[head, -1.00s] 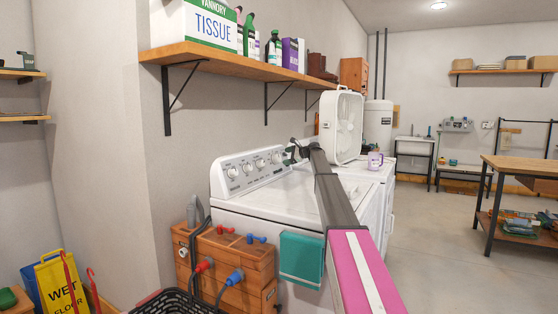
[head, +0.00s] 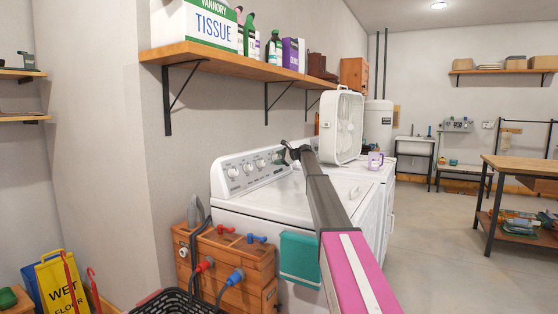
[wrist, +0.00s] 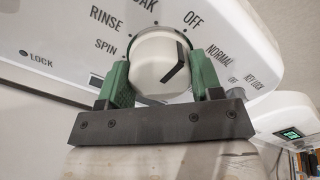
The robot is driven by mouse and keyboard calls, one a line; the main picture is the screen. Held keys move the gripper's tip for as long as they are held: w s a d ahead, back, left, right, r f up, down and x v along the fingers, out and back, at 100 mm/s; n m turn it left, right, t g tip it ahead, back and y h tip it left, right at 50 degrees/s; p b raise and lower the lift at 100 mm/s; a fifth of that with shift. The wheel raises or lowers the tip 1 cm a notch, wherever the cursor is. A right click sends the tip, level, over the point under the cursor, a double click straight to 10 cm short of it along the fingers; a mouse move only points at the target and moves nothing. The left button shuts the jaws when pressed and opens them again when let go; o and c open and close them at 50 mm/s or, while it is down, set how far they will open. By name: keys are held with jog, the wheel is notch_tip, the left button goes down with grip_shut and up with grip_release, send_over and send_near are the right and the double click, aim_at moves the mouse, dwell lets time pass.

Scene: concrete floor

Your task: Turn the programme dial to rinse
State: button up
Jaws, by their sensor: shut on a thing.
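The programme dial (wrist: 160,64) is a white round knob with a black pointer mark, close up in the wrist view. The mark's upper end is on the side toward the OFF label (wrist: 193,19). The RINSE label (wrist: 104,19) is at the dial's upper left, above SPIN (wrist: 106,46). My gripper (wrist: 162,82) has its green fingers on both sides of the dial and is shut on it. In the head view my gripper (head: 289,152) is at the right end of the white washer's control panel (head: 240,170), and the arm hides the gripped dial there.
Other knobs (head: 233,171) line the panel to the left. A wooden shelf (head: 215,53) overhangs the washer. A wooden box with plugs (head: 225,255) stands in front.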

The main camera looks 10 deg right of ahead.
jog(key=shift+n, duration=0.4)
jog(key=n, duration=0.3)
jog(key=shift+n, duration=0.3)
jog(key=n, duration=0.3)
jog(key=shift+n, duration=0.3)
jog(key=n, duration=0.4)
jog(key=shift+n, duration=1.8)
jog(key=o, duration=0.9)
